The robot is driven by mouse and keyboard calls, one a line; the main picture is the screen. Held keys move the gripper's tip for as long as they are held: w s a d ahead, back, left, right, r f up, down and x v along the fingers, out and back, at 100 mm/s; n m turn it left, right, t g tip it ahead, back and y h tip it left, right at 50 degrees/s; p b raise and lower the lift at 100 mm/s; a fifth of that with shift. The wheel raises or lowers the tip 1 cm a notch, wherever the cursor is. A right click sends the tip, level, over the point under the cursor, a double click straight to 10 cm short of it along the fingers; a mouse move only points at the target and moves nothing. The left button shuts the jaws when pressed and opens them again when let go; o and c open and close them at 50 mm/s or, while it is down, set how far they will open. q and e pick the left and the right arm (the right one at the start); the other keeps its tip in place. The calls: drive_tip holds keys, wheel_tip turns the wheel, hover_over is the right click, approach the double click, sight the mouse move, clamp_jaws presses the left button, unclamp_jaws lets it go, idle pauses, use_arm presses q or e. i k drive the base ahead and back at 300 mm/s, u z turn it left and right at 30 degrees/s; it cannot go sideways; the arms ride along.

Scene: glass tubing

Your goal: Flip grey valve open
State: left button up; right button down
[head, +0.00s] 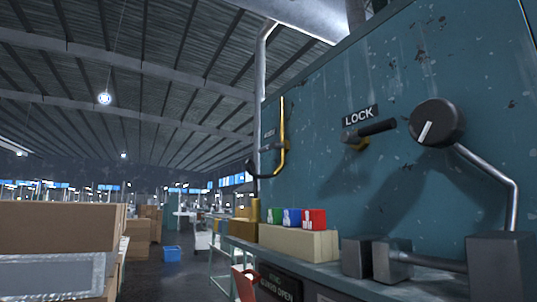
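No part in the head view is clearly marked as the grey valve. On the worn teal panel (330,110) there is a round black knob (438,122) with a white pointer line aimed down and slightly left. A grey metal pipe or rod (490,168) runs from beside the knob to the right and bends down. A black lever (372,131) sticks out level under the LOCK label (360,115). A yellow lever (282,125) with a dark curved part stands upright at the panel's left end. Neither of my grippers shows.
Dark grey blocks (500,264) joined by a bar sit on the ledge below the panel. A tan box (298,242) there carries green, blue and red small boxes (314,219). Cardboard boxes (60,227) are stacked left; a blue bin (172,253) stands on the open floor.

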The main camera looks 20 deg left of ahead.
sight(276, 145)
drive_tip(key=k, duration=1.35)
drive_tip(key=u, duration=0.5)
drive_tip(key=i, duration=1.75)
drive_tip(key=z, duration=0.55)
